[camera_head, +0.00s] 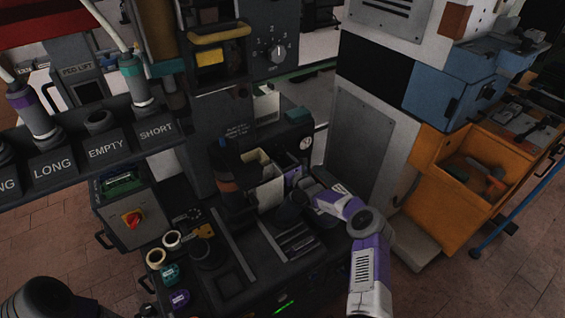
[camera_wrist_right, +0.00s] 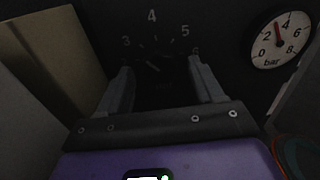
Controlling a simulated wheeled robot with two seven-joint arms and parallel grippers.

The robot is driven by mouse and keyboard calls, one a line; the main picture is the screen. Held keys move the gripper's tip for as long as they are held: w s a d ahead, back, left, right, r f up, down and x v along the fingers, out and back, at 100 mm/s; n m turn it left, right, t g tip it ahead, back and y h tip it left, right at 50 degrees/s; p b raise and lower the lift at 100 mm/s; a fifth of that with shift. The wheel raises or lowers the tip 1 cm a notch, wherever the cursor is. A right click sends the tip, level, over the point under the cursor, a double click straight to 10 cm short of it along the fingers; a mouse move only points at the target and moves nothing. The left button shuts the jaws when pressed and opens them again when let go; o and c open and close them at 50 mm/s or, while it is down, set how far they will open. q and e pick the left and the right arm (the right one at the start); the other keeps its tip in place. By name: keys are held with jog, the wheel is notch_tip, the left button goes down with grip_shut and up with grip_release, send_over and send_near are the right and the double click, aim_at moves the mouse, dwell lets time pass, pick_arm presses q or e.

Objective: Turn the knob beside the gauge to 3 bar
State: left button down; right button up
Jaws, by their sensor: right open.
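The round white gauge (camera_wrist_right: 281,42), marked 0 to 8 bar, is at the upper right of the right wrist view. Its red needle points between 2 and 4. It also shows small in the head view (camera_head: 306,143). Left of it is a dark knob (camera_wrist_right: 155,72) with a pale scale; 3, 4, 5 and 6 are readable. The knob's outline is hard to make out against the black panel. My right gripper (camera_wrist_right: 161,70) is open, its fingers on either side of the knob; contact cannot be told. In the head view this gripper (camera_head: 302,187) is small and dark.
A beige wall (camera_wrist_right: 50,60) stands close left of my right gripper. In the head view, white bins (camera_head: 264,180) stand beside it. Another numbered dial (camera_head: 277,53) is higher on the press. An orange cart (camera_head: 455,190) stands right of the press.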

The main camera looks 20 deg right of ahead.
jog(key=shift+s+d+r+p, duration=0.1)
jog(key=shift+s+p, duration=0.3)
jog(key=shift+s, duration=0.1)
jog(key=s, duration=0.1)
jog(key=s+p, duration=0.1)
jog(key=s, duration=0.1)
jog(key=s+p, duration=0.1)
jog(key=s, duration=0.1)
jog(key=shift+s+d, duration=0.2)
jog(key=shift+d, duration=0.15)
jog(key=shift+s+d+p, duration=0.1)
jog(key=shift+s+p, duration=0.25)
jog(key=shift+s, duration=0.2)
